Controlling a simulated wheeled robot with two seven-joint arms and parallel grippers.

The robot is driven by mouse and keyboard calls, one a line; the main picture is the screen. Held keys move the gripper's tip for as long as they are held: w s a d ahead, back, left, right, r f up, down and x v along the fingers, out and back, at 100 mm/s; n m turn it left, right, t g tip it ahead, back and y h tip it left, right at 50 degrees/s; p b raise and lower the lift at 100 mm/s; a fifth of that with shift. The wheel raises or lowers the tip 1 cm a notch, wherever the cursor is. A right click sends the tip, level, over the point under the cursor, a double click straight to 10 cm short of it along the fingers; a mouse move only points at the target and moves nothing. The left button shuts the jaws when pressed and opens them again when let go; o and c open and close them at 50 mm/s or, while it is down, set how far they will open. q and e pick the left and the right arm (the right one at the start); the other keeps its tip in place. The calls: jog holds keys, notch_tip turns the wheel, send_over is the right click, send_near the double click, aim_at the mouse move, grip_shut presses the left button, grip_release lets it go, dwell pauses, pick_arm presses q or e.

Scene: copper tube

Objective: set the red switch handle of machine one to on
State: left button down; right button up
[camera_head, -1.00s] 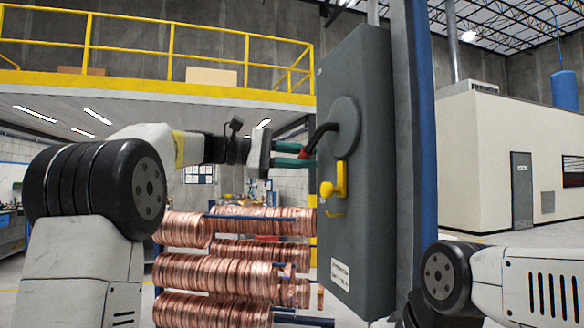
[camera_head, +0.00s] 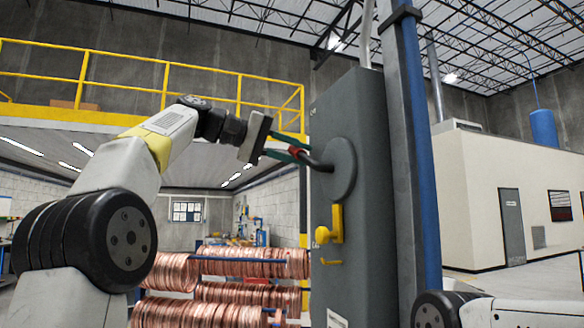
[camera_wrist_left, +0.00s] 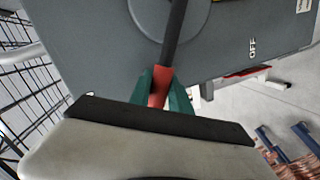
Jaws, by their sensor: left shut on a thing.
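The grey switch box (camera_head: 332,215) of the machine stands upright on a post. A round disc (camera_head: 340,168) on its face carries the switch handle, a dark lever with a red grip (camera_head: 297,152). The lever now points left and slightly up from the disc in the head view. My left gripper (camera_head: 290,153) is shut on the red grip. My right gripper is out of view.
A yellow latch (camera_head: 331,227) sticks out below the disc. A blue post (camera_head: 419,150) runs behind the box. Copper coils (camera_head: 220,266) lie on a rack beyond, lower left. A yellow railing (camera_head: 160,75) is far behind.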

pick_arm(q)
jog(key=shift+s+d+r+m+t+y, duration=0.2)
jog(key=shift+s+r+m+t, duration=0.1)
jog(key=shift+s+r+m, duration=0.35)
jog(key=shift+s+d+r+m+t+y, duration=0.15)
jog(key=shift+s+r+m+t, duration=0.2)
jog(key=shift+r+m, duration=0.5)
jog(key=shift+s+r, duration=0.1)
jog(key=c, duration=1.2)
grip_release()
jog(key=v, duration=0.7)
jog(key=shift+a, duration=0.35)
jog(key=shift+s, duration=0.15)
